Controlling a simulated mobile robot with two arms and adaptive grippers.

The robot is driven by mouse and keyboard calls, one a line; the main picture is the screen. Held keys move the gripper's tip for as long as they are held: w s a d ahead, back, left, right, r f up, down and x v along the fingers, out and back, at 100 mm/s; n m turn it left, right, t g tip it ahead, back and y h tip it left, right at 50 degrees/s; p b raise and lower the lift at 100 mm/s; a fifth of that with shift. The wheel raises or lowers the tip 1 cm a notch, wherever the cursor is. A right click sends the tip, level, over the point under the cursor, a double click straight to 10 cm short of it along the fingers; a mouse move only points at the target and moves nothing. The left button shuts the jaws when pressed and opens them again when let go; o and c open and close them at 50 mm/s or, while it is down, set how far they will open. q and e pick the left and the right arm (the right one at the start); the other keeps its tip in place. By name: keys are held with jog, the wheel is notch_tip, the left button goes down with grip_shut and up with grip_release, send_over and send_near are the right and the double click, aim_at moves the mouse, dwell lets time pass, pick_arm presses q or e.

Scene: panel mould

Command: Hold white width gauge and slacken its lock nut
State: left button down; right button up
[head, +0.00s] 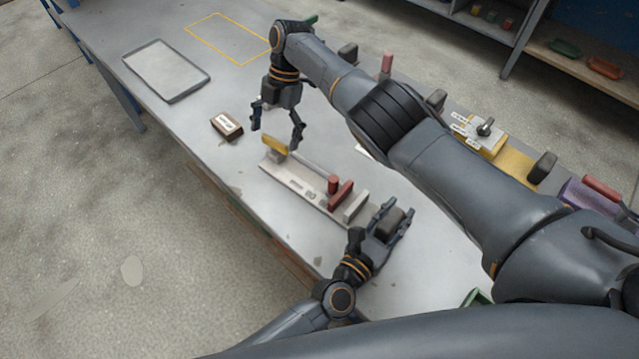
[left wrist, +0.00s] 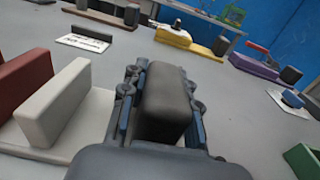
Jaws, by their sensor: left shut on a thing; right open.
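The white width gauge (head: 305,190) lies on the bench as a long pale plate with printed marks. It carries a rod, a yellow piece (head: 275,145), a small red cylinder (head: 333,184), a red block (head: 341,194) and a white block (head: 355,206). I cannot tell which part is the lock nut. My left gripper (head: 396,213) is shut on the dark grey block (head: 388,223) at the gauge's near end. In the left wrist view this block (left wrist: 166,102) sits between the fingers beside the white block (left wrist: 55,103). My right gripper (head: 277,136) is open above the yellow piece.
A brown labelled box (head: 226,126) and a grey tray (head: 166,70) are on the left of the bench. A yellow outline (head: 228,38) marks a bare area at the far end. Yellow (head: 515,165) and purple (head: 585,197) gauges stand along the right side, behind my right arm.

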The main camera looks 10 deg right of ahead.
notch_tip(320, 180, up, 9)
dwell(0.4)
jog(key=shift+r, duration=0.1)
